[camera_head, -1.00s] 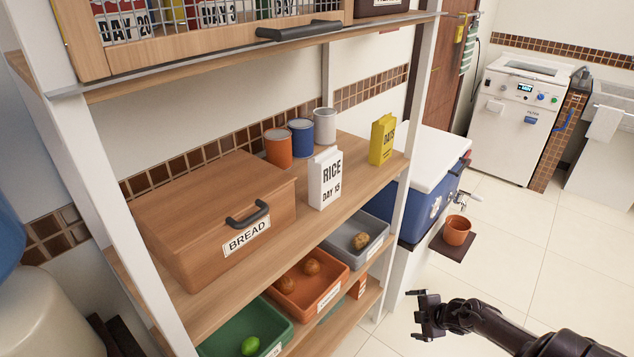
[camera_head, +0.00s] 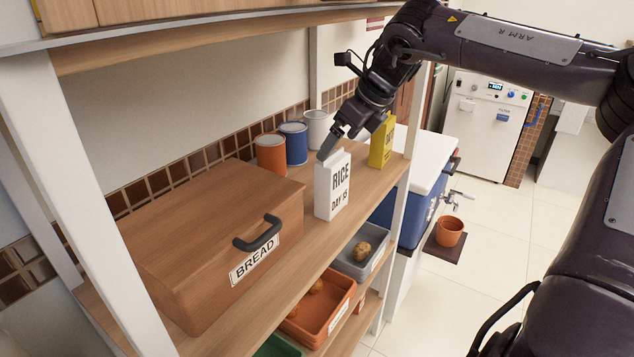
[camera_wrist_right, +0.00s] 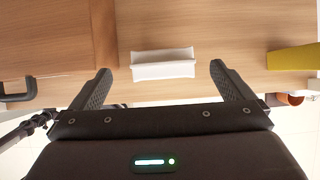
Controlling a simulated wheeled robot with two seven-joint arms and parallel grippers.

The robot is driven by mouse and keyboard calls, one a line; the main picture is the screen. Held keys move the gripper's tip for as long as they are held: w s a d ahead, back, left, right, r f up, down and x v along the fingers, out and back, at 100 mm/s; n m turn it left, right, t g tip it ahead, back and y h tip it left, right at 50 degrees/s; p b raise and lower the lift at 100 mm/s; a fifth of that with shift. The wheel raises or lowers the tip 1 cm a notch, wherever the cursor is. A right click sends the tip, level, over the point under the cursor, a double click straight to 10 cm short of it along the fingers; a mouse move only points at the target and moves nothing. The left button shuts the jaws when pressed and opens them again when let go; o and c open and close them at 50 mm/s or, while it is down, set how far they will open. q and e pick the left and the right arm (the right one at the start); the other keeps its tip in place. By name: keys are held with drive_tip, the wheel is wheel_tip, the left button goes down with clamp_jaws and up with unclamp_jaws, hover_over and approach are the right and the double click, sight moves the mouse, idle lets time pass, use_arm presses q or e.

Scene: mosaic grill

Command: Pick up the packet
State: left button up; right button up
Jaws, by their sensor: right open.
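A white packet (camera_head: 331,186) marked RICE DAY 15 stands upright on the wooden shelf, right of the bread box. A yellow packet (camera_head: 382,142) stands further right on the same shelf. My right gripper (camera_head: 335,142) is just above the top of the white packet, pointing down at it. In the right wrist view the gripper (camera_wrist_right: 158,80) is open, and the white packet's top (camera_wrist_right: 163,64) lies between and beyond the two fingers, with a gap on each side. The yellow packet (camera_wrist_right: 293,58) shows at the right edge there. My left gripper is not in view.
The wooden bread box (camera_head: 205,225) with its black handle stands left of the packet. Orange (camera_head: 270,154), blue (camera_head: 294,143) and pale (camera_head: 317,128) cans stand behind it. An upper shelf (camera_head: 200,45) hangs above. Orange (camera_head: 325,312) and grey (camera_head: 361,262) bins sit below.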

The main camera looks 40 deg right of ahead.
sight(334, 154)
drive_tip(key=shift+w+a+f, duration=0.15)
drive_tip(key=shift+w+f, duration=0.15)
drive_tip(key=shift+f, duration=0.1)
drive_tip(key=shift+w+f, duration=0.1)
drive_tip(key=shift+f, duration=0.25)
drive_tip(key=shift+w+f+p, duration=0.1)
drive_tip(key=shift+f+p, duration=0.45)
drive_tip(key=shift+f, duration=0.2)
drive_tip(key=x, duration=0.3)
drive_tip(key=shift+w+f+p, duration=0.2)
drive_tip(key=shift+f+p, duration=0.05)
drive_tip(key=shift+p, duration=0.15)
drive_tip(key=shift+w+f, duration=0.15)
drive_tip(key=shift+f, duration=0.05)
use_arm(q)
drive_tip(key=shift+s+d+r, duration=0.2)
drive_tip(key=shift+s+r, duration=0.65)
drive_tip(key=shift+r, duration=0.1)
use_arm(e)
drive_tip(key=c, duration=1.7)
